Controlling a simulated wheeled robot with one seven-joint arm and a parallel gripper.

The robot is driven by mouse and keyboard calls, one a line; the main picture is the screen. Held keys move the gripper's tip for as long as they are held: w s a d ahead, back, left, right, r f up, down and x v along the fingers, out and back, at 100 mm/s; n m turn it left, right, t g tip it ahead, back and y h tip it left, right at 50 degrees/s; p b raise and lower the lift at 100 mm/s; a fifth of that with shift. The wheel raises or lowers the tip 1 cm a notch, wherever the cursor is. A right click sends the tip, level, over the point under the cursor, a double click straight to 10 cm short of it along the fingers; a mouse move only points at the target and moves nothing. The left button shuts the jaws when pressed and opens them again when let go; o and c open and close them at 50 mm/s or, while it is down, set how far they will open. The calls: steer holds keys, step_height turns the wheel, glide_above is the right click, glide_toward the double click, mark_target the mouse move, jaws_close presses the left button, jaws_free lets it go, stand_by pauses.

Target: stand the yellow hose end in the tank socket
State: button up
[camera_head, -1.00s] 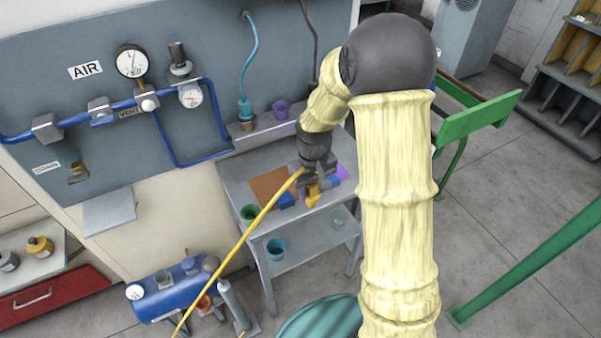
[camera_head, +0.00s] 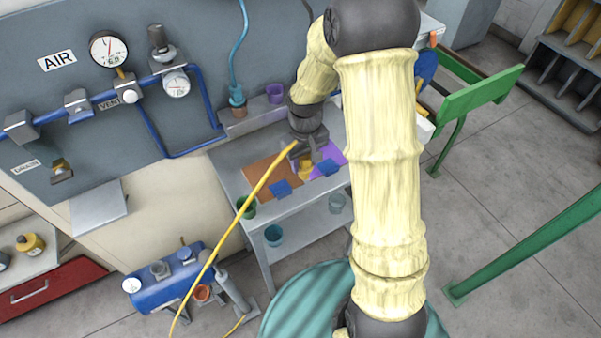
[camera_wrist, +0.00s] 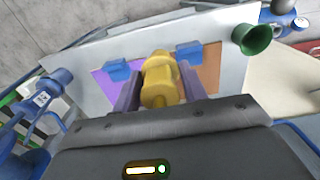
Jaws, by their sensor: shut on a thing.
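My gripper (camera_head: 306,152) is shut on the yellow hose end (camera_wrist: 160,78), which sits between the two fingers in the wrist view. In the head view the yellow hose end (camera_head: 305,171) shows below the jaws, over the grey table and near two blue blocks. The yellow hose (camera_head: 232,222) runs from the gripper down to the lower left. The blue tank (camera_head: 165,290) stands on the floor at the lower left. An orange-red cup-like socket (camera_head: 202,294) is at its right side; I cannot tell whether it is the tank socket.
The grey table (camera_head: 235,165) carries orange and purple mats and the blue blocks (camera_head: 280,187) (camera_head: 328,168). A green cup (camera_head: 246,207) is at its left edge, a teal cup (camera_head: 273,235) lower down. A grey cylinder (camera_head: 232,288) stands beside the tank.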

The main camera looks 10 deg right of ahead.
mark_target(303, 170)
steer(key=shift+w+a+f+p, duration=0.15)
steer(key=shift+f+p, duration=0.15)
steer(key=shift+f, duration=1.95)
steer(key=shift+f+p, duration=0.5)
steer(key=shift+f, duration=1.6)
steer(key=o, duration=1)
steer(key=shift+f, duration=0.1)
step_height(303, 170, up, 12)
steer(key=b, duration=0.2)
steer(key=shift+b, duration=0.3)
